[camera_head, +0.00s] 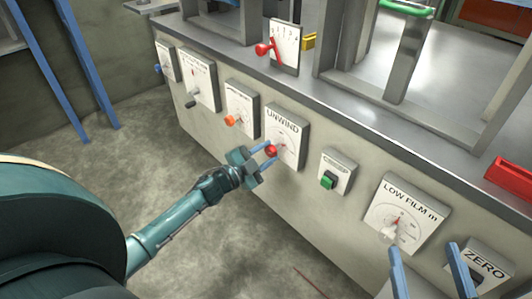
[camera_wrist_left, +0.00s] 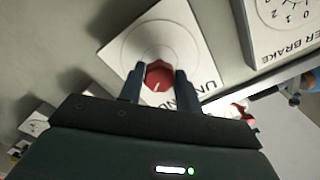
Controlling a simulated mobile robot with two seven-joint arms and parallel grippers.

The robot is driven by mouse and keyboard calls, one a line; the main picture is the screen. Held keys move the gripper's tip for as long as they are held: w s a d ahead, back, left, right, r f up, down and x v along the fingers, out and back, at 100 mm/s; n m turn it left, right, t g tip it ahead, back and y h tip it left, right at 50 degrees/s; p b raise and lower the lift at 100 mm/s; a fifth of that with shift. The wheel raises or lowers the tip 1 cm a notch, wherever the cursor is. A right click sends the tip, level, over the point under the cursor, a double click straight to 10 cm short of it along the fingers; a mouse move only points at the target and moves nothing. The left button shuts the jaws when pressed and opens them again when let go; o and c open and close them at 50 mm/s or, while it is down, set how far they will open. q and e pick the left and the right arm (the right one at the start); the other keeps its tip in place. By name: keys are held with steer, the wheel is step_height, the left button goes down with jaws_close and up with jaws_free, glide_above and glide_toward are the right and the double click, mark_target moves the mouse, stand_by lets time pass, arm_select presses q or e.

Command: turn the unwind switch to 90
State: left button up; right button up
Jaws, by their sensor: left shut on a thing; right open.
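The unwind switch is a red knob (camera_head: 271,151) on a white plate labelled UNWIND (camera_head: 285,124), on the front of the grey machine. My left gripper (camera_head: 267,153) has its two blue fingers on either side of the red knob. In the left wrist view the knob (camera_wrist_left: 158,76) sits between the fingertips (camera_wrist_left: 158,84), with a pale mark on its face. The fingers are shut on it and partly cover the dial. The dial's numbers are too small to read. My right gripper (camera_head: 428,272) is open and empty at the lower right, before the lower panels.
An orange knob (camera_head: 230,120) is on the plate to the left, and a green switch (camera_head: 328,180) to the right. Further right are the LOW FILM dial (camera_head: 407,205) and the ZERO plate (camera_head: 485,264). A red lever (camera_head: 264,49) stands above on the ledge.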

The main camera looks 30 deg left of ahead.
arm_select(q)
steer(key=m, duration=0.4)
steer(key=shift+m, duration=0.9)
steer(key=o, duration=1)
steer(key=shift+c, duration=0.2)
steer(key=p+v, duration=0.2)
steer(key=v, duration=1.1)
steer(key=shift+a+p, duration=0.15)
steer(key=shift+p, duration=0.2)
arm_select(e)
steer(key=shift+d+n+h, duration=0.3)
arm_select(q)
steer(key=shift+s, duration=0.1)
arm_select(e)
steer(key=shift+s+a+r, duration=0.1)
steer(key=shift+s, duration=0.05)
